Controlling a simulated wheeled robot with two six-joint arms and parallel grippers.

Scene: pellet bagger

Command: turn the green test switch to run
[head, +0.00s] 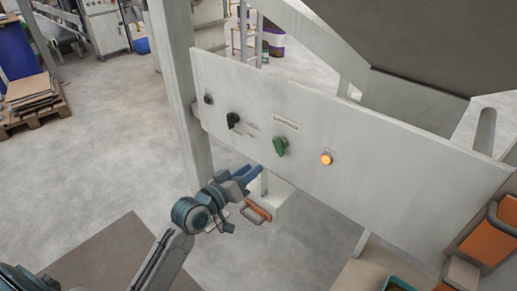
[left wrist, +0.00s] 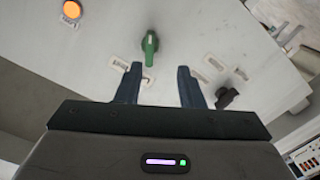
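The green test switch (head: 280,146) is a green knob on the grey panel (head: 350,170), below a small label plate. In the left wrist view the green switch (left wrist: 150,46) lies ahead of my left gripper (left wrist: 158,84), nearer its left finger. The two fingers are spread, with nothing between them. In the head view my left gripper (head: 250,173) is below and left of the switch, apart from it. What the switch points at is too small to read. My right gripper is not seen.
A black knob (head: 233,120) and a smaller black button (head: 208,98) sit left of the green switch. A lit orange lamp (head: 326,159) is to its right. An orange handle (head: 258,210) on a grey box is below the panel. Open floor lies at left.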

